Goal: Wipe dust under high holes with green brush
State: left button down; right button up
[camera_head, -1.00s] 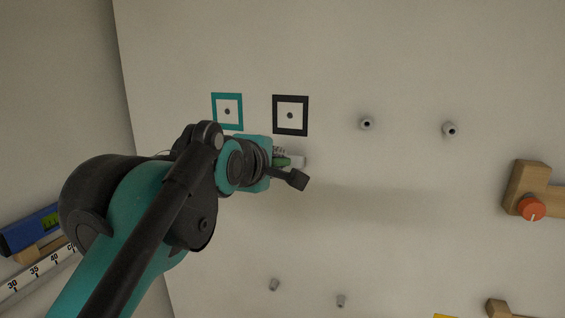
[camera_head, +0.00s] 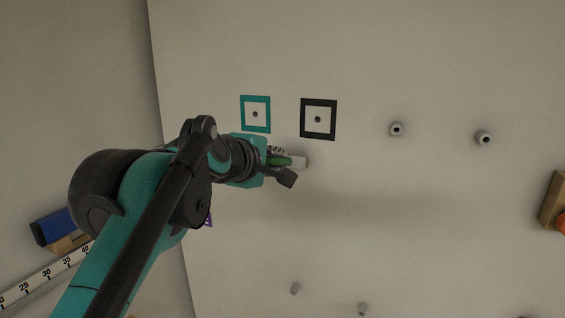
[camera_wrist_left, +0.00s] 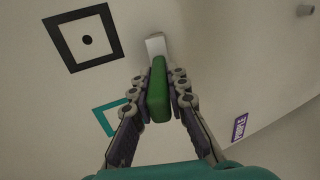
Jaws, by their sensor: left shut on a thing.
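My left gripper (camera_head: 281,163) is shut on the green brush (camera_wrist_left: 158,92), holding it by its green handle close to the wall panel. The brush's pale head (camera_wrist_left: 156,45) points away from the fingers toward the panel; in the head view the brush (camera_head: 299,162) shows just below the framed holes. Whether it touches the panel cannot be told. A black square frame (camera_head: 319,101) and a teal square frame (camera_head: 256,98) each surround a small dark hole. A broad, faint darker band (camera_head: 380,205) lies on the panel to the right of the brush. My right gripper is not in view.
Two round pegs (camera_head: 396,129) (camera_head: 484,138) stick out right of the frames, and two small grey pegs (camera_head: 295,288) (camera_head: 363,309) lower down. A wooden block (camera_head: 552,199) is at the right edge. A numbered ruler (camera_head: 45,275) and blue block (camera_head: 53,227) lie at left.

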pick_arm(q)
jog(key=shift+w+a, duration=2.3)
jog(key=shift+a, duration=4.05)
jog(key=shift+s+d+r, duration=0.45)
jog(key=shift+s+d, duration=1.35)
jog(key=shift+d, duration=3.2)
jog(key=shift+s+d+r, duration=0.4)
jog(key=shift+s+d, duration=1.4)
jog(key=shift+d, duration=3.15)
jog(key=w+a, duration=0.3)
jog(key=a, duration=0.5)
jog(key=w+a, duration=0.3)
jog(key=a, duration=0.5)
jog(key=shift+a, duration=0.4)
